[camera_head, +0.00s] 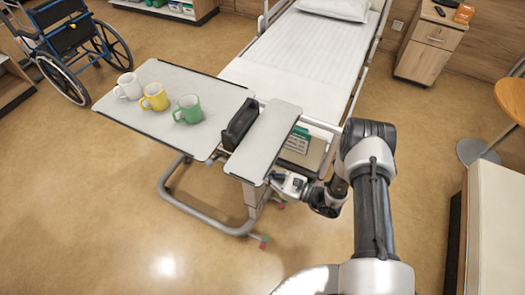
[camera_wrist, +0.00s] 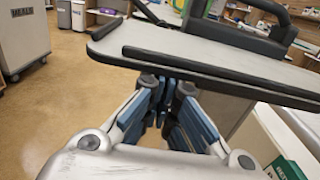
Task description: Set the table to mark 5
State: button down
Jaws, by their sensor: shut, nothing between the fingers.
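The overbed table (camera_head: 165,88) stands at the foot of the bed, with a wide top part and a narrow side part (camera_head: 268,140). Its column (camera_head: 250,193) rises from a grey tube base (camera_head: 200,213). No number marks are readable. My gripper (camera_head: 274,180) is at the near edge of the narrow part, low beside the column. In the wrist view my gripper (camera_wrist: 165,95) is shut and empty, its fingertips just under the dark-rimmed tabletop edge (camera_wrist: 210,75). I cannot tell whether they touch it. Any lever there is hidden.
White (camera_head: 128,86), yellow (camera_head: 154,97) and green (camera_head: 187,109) mugs stand on the wide part. A black holder (camera_head: 240,123) sits between both parts. The bed (camera_head: 300,50) is behind. A wheelchair (camera_head: 75,45) is at left; a white cabinet (camera_head: 498,225) is at right. Front-left floor is clear.

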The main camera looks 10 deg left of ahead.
aim_at(262, 169)
jog(key=shift+w+r+p, duration=0.1)
jog(key=shift+r+p, duration=1.05)
jog(key=shift+r, duration=0.85)
jog(key=shift+f, duration=0.1)
jog(key=shift+f+b, duration=0.2)
jog(key=shift+b, duration=0.1)
jog(key=shift+f+b, duration=0.35)
jog(key=v, duration=0.9)
jog(key=shift+b, duration=0.4)
jog(key=shift+r, duration=0.1)
